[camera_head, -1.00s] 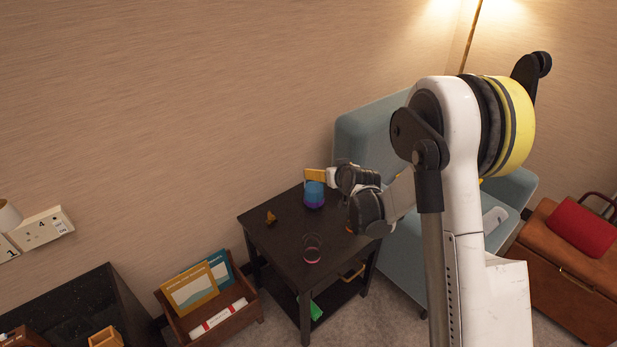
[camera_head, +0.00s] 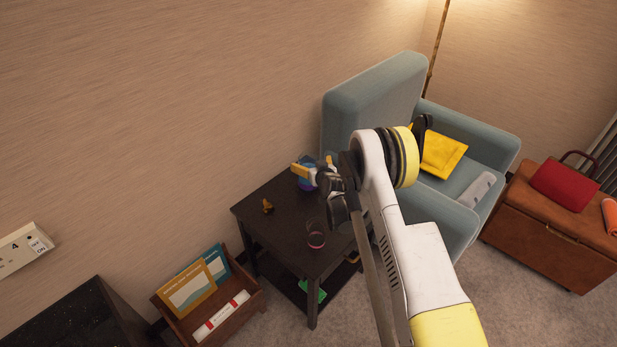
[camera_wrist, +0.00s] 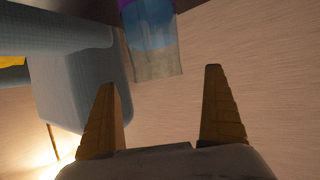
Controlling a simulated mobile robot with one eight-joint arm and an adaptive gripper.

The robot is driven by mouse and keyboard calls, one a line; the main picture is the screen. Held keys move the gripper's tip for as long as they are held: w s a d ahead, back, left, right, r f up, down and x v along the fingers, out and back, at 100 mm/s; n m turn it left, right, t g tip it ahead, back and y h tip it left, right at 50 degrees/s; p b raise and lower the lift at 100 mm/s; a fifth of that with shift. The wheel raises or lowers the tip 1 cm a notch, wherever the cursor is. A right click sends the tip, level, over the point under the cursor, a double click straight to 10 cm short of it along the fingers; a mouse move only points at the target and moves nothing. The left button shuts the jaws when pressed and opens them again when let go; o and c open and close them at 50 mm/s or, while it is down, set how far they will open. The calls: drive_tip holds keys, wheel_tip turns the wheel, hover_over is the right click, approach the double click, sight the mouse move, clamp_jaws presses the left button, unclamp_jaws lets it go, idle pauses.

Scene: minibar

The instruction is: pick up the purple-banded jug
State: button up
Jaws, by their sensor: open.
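The purple-banded jug (camera_head: 307,186) stands near the back of the dark side table (camera_head: 279,217), partly hidden behind my gripper (camera_head: 314,167). In the wrist view, which appears upside down, the jug (camera_wrist: 150,42) shows a clear rim, blue middle and purple band, cut off by the top edge. My gripper (camera_wrist: 161,78) is open and empty, with its two yellow fingers apart. The jug appears beyond the fingertips, toward the left finger; I see no contact.
A clear glass with a pink band (camera_head: 316,240) stands at the table's front. A small orange-brown object (camera_head: 267,206) sits at its left. A blue armchair (camera_head: 373,97) stands close on the right. A wooden magazine box (camera_head: 240,313) is on the floor at left.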

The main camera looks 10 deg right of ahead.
sight(306, 156)
drive_tip(key=b+x, duration=0.1)
drive_tip(key=x, duration=0.1)
drive_tip(key=b+x, duration=0.1)
drive_tip(key=x, duration=0.1)
drive_tip(key=shift+d+f, duration=0.1)
drive_tip(key=shift+f, duration=0.2)
drive_tip(key=shift+w, duration=0.25)
drive_tip(key=shift+r, duration=0.1)
drive_tip(key=c, duration=1.5)
drive_tip(key=shift+c, duration=0.2)
drive_tip(key=shift+r, duration=0.15)
